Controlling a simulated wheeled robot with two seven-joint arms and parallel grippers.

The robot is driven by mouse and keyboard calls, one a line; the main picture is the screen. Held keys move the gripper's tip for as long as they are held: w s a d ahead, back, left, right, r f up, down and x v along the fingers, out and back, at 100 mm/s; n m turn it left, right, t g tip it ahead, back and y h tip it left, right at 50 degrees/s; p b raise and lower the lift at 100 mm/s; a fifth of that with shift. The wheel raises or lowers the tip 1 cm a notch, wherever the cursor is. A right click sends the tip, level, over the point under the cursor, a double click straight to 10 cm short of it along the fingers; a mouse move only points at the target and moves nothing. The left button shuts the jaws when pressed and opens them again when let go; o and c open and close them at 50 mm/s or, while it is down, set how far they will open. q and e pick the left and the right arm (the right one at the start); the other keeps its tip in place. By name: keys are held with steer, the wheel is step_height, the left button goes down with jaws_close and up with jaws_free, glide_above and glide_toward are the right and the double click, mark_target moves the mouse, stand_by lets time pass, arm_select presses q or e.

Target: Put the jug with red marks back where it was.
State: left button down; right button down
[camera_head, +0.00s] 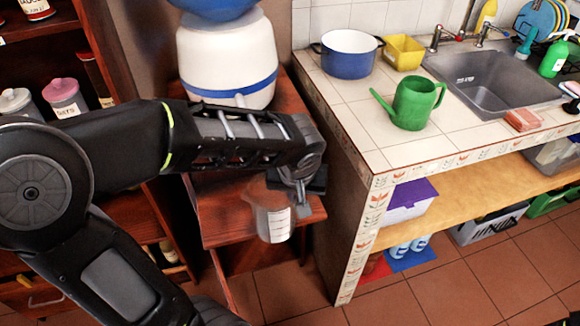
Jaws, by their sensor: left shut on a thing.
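A clear measuring jug (272,223) hangs at my left gripper, over the front edge of the small wooden table (225,222). It looks roughly upright; the colour of its marks is too small to tell. My left gripper (299,203) is shut on the jug at its upper right side, and the fingers partly hide the rim. I cannot tell whether the jug touches the table. My right gripper is not in view.
A white and blue water dispenser (227,62) stands on the small table behind my arm. The tiled counter (350,125) to the right holds a blue pot (348,58), a green watering can (410,103) and a sink (485,80). Wooden shelves with jars (65,97) stand left.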

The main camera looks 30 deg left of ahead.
arm_select(q)
steer(key=w+a+p, duration=0.2)
steer(key=w+a, duration=0.4)
steer(key=w, duration=0.4)
steer(key=shift+a+p, duration=0.25)
steer(key=shift+p, duration=0.1)
steer(key=shift+w, duration=0.1)
steer(key=x, duration=0.3)
steer(key=shift+f+p, duration=0.3)
steer(key=shift+p, duration=0.05)
steer(key=shift+f, duration=0.2)
steer(key=c, duration=1.6)
jaws_free()
